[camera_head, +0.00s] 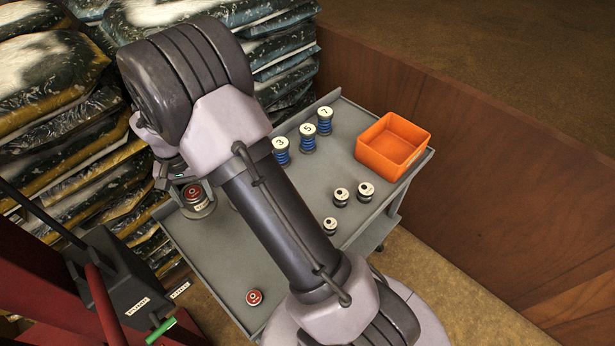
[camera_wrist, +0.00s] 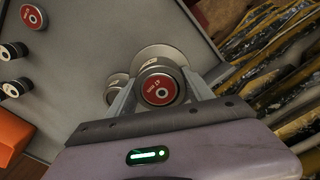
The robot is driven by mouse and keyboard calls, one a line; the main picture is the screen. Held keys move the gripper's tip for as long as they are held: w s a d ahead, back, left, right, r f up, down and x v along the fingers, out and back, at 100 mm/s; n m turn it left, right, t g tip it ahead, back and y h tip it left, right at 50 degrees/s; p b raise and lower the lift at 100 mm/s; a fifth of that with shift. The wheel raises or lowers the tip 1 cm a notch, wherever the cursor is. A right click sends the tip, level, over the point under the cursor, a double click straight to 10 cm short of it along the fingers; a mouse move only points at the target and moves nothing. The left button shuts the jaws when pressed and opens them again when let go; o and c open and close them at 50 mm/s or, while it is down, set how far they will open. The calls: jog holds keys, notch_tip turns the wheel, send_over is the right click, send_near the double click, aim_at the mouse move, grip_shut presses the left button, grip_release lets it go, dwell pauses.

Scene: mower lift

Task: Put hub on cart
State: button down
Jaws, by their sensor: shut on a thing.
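The hub, a round metal part with a red cap (camera_wrist: 162,86) and a wider pale flange, is between the two fingers of my gripper (camera_wrist: 160,92) in the wrist view. The gripper is shut on it. In the head view the red-capped hub (camera_head: 193,191) shows at the left end of the grey cart (camera_head: 215,262), over its top. I cannot tell whether it rests on the cart or hangs just above it. My arm hides most of the gripper and the middle of the cart there. The cart top also shows in the wrist view (camera_wrist: 85,45).
Blue spring pieces (camera_head: 308,139) marked 3, 5 and 7, small black-and-white knobs (camera_head: 341,195), an orange bin (camera_head: 392,146) and a red disc (camera_head: 254,297) stand on the cart. Stacked bags (camera_head: 50,80) lie behind. A red frame with a green handle (camera_head: 160,330) is at lower left.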

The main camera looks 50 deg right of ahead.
jog(key=shift+w+r+m, duration=0.3)
jog(key=shift+w+r, duration=0.05)
jog(key=shift+w, duration=0.25)
jog(key=shift+w+d+f, duration=0.1)
jog(key=shift+w+f, duration=0.15)
jog(key=b, duration=0.3)
send_near(207, 219)
notch_tip(207, 219, down, 5)
jog(key=shift+f, duration=0.2)
jog(key=shift+r+p, duration=0.1)
jog(key=shift+p, duration=0.25)
jog(key=shift+c, duration=2)
grip_release()
